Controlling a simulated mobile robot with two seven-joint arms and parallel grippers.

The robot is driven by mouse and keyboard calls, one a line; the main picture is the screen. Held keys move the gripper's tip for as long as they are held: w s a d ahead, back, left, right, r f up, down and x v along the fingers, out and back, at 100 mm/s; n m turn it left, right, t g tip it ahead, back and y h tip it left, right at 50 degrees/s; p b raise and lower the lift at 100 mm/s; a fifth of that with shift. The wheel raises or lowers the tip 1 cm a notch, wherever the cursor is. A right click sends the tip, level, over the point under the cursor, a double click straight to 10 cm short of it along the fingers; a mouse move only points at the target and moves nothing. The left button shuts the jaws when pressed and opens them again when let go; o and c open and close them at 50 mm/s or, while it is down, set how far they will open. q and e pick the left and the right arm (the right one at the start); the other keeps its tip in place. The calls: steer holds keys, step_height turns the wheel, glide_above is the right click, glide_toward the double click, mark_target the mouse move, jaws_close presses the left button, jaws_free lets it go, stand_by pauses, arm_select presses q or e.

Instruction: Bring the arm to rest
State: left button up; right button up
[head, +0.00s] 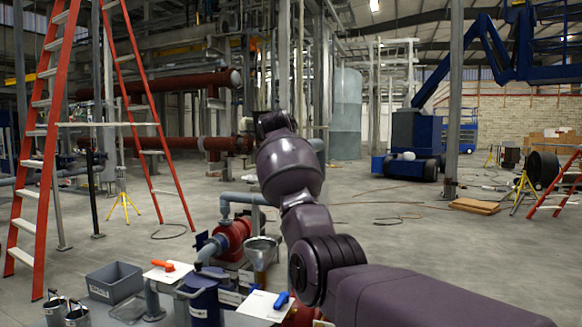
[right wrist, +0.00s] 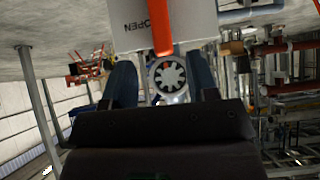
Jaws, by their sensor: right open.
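My right arm comes in from the lower right of the head view and reaches up and away, above the bench. Its gripper cannot be made out in that view. In the right wrist view my right gripper (right wrist: 160,78) is open, with its two dark blue fingers apart. A round pale fitting with a spoked face (right wrist: 168,75) shows between the fingers, beyond them; I cannot tell its distance. I see nothing held. An orange handle (right wrist: 163,35) on a white plate marked OPEN (right wrist: 196,22) shows above the fingers. My left gripper is not in view.
On the bench are a grey bin (head: 114,283), an orange handle (head: 163,265), a blue vessel (head: 203,300), a funnel (head: 261,250) and a blue handle (head: 281,299). A red pump (head: 236,236) stands behind. An orange ladder (head: 38,160) stands left. Open floor lies beyond.

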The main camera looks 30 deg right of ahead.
steer(key=shift+s+a+r, duration=0.35)
steer(key=shift+r, duration=0.1)
stand_by(0.3)
